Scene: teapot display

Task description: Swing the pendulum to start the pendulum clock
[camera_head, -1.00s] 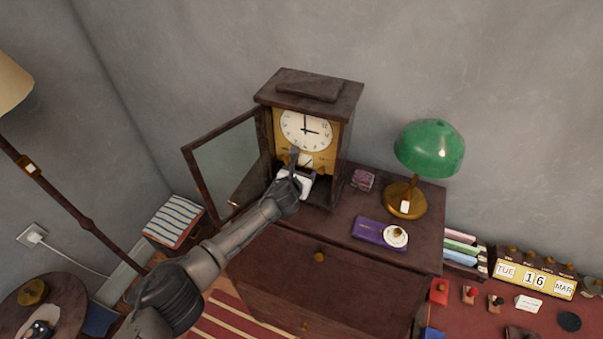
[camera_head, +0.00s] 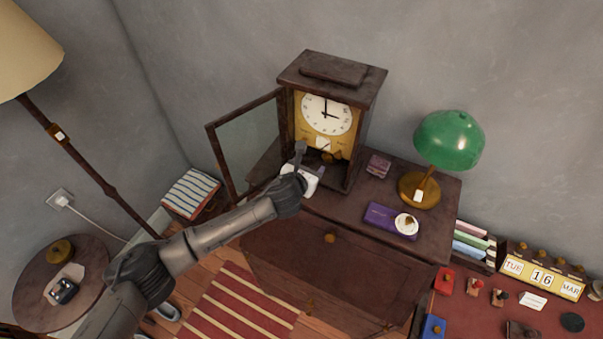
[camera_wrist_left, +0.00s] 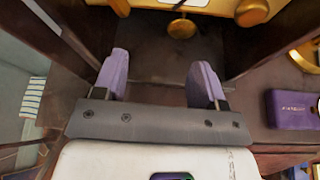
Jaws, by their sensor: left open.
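The pendulum clock (camera_head: 374,100) stands upright on the dark cabinet, its glass door (camera_head: 250,148) swung open to the left. My right gripper is not in view.
The open door borders my arm's left side. A floor lamp (camera_head: 98,168) stands left.

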